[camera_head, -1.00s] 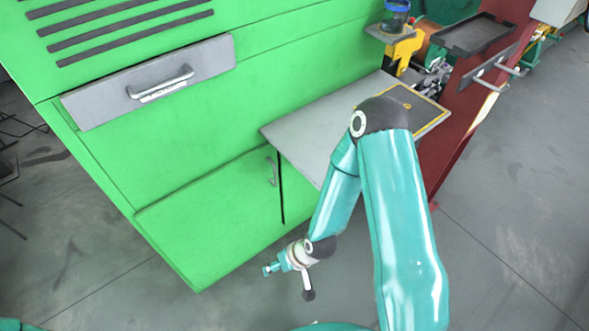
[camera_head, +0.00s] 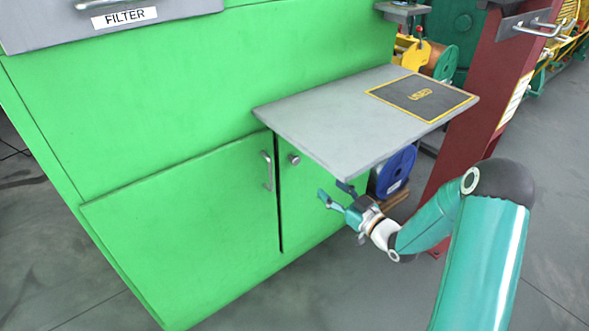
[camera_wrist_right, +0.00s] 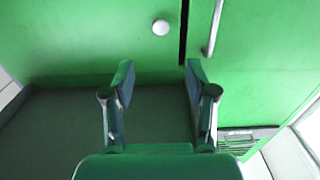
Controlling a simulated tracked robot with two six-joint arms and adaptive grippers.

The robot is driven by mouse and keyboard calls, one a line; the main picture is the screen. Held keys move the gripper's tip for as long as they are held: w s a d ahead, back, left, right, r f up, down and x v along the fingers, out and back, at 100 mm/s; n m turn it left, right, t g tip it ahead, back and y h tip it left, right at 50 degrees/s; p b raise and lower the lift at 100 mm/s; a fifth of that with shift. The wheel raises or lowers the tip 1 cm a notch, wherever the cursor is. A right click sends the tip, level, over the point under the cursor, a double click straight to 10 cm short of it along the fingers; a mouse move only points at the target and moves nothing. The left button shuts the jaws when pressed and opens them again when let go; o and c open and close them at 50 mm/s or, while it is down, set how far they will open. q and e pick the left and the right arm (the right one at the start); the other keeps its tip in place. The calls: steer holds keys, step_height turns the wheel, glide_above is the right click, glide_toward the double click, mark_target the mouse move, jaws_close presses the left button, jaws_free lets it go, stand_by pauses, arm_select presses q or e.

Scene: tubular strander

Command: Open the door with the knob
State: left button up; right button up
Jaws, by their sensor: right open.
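The small round metal knob (camera_head: 293,159) is on the narrow green door (camera_head: 303,195) below the grey shelf, right of a dark gap. That door is shut. My right gripper (camera_head: 333,194) is open and empty, below and right of the knob, apart from it. In the right wrist view the knob (camera_wrist_right: 160,27) lies beyond the two spread fingers (camera_wrist_right: 158,72), above the space between their tips. My left gripper is not in view.
A bar handle (camera_head: 267,170) is on the wider green door (camera_head: 185,225) to the left. The grey shelf (camera_head: 330,120) juts out above the knob door. A blue reel (camera_head: 397,172) and a red post (camera_head: 478,120) stand to the right. Floor in front is clear.

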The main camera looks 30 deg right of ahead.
mark_target(297, 163)
steer(key=w, duration=0.5)
steer(key=w+a+b, duration=0.1)
steer(key=w, duration=0.4)
steer(key=w+b, duration=0.1)
steer(key=w, duration=0.5)
steer(key=shift+a, duration=0.15)
jaws_close()
